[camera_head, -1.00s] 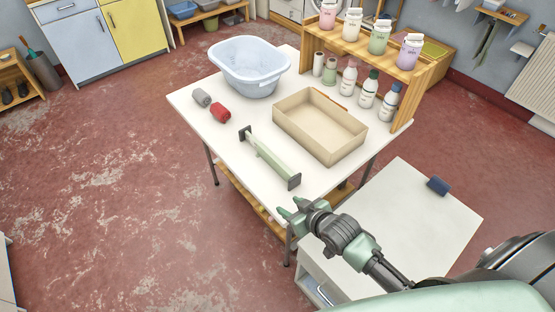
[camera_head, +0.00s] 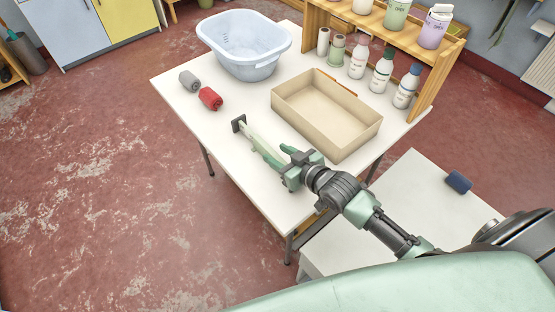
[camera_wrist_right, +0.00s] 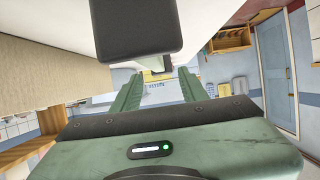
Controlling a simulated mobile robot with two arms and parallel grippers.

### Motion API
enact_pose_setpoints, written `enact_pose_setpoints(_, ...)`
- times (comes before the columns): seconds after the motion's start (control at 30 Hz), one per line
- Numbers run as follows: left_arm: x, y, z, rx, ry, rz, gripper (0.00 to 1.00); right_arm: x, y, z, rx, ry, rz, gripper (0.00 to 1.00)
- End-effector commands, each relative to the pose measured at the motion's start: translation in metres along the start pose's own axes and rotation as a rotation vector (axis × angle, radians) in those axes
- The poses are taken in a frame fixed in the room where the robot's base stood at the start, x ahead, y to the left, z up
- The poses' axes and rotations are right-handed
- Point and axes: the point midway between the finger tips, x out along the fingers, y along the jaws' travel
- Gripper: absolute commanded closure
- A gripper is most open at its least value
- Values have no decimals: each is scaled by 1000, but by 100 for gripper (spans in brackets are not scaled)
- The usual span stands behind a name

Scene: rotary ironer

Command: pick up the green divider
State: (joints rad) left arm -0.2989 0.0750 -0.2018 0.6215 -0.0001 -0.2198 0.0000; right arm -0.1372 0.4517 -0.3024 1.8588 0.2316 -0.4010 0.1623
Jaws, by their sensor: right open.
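The green divider (camera_head: 248,135) is a pale green bar with dark end pads. It lies on the white table, left of the cardboard box. Its far dark end pad (camera_head: 238,123) shows in the head view; my right gripper hides its near part. My right gripper (camera_head: 277,156) is open at the divider's near half, its fingers pointing along the bar toward the far end. In the right wrist view a large dark pad (camera_wrist_right: 135,28) is close to the camera, above the two green fingers (camera_wrist_right: 157,84). I cannot tell whether the fingers touch the bar. My left gripper is not in view.
The open cardboard box (camera_head: 325,112) stands just right of my gripper. Red (camera_head: 210,98) and grey (camera_head: 189,80) rolls lie at the left table edge. A pale blue basin (camera_head: 243,45) stands behind. Several bottles stand by a wooden shelf (camera_head: 425,85). The near left tabletop is clear.

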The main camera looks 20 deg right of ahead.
Motion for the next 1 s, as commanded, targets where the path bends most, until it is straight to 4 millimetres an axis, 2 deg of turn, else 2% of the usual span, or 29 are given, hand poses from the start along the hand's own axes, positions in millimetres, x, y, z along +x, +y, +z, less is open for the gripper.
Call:
enact_pose_setpoints(0.5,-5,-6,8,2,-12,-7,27,64,6,4,1,0,1,56)
enact_pose_setpoints(0.8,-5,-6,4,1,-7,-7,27,70,6,4,0,0,0,56)
enact_pose_setpoints(0.83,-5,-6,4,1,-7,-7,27,70,6,4,0,0,0,59)
enact_pose_setpoints(0.97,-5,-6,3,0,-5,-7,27,70,6,4,0,-1,0,95)
enact_pose_setpoints(1.0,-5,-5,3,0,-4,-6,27,70,6,4,0,-1,0,100)
